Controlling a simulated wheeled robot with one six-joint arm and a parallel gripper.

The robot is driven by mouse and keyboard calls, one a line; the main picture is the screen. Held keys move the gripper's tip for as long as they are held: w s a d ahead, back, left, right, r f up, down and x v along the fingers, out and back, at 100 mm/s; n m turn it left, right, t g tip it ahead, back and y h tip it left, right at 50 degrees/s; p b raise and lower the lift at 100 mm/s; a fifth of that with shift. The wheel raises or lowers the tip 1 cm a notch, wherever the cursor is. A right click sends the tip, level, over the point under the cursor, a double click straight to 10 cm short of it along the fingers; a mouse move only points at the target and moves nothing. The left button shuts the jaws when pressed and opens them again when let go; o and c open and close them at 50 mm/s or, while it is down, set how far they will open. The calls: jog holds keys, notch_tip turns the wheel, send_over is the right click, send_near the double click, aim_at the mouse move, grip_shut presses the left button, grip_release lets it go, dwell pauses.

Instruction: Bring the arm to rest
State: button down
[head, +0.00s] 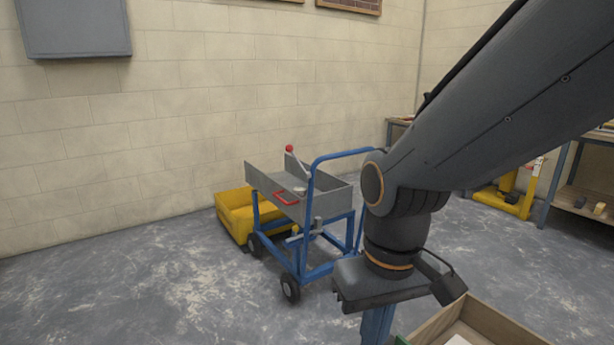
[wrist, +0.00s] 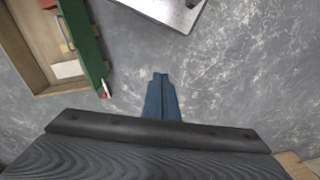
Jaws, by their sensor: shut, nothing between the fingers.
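My gripper (head: 376,330) hangs down at the end of my dark grey arm in the head view, its blue fingers cut off by the lower picture edge. In the wrist view the blue fingers of my gripper (wrist: 160,76) lie together, with nothing seen between them. Grey floor shows around the fingertips. The arm is bent, reaching in from the upper right of the head view, with the wrist low in front of the blue trolley (head: 314,268).
A wooden box (head: 487,319) is close to my gripper at lower right; it also shows in the wrist view (wrist: 22,62), with a green side. A yellow tub (head: 233,215) stands behind the trolley. A yellow lifter (head: 505,200) and shelving (head: 562,190) stand right. Floor at left is clear.

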jog(key=d+r+m+p, duration=0.3)
jog(key=d+r+p, duration=0.7)
jog(key=p, duration=0.7)
jog(key=shift+s+r+h+p, duration=0.3)
jog(key=shift+s+r+p, duration=0.1)
jog(key=shift+r, duration=0.45)
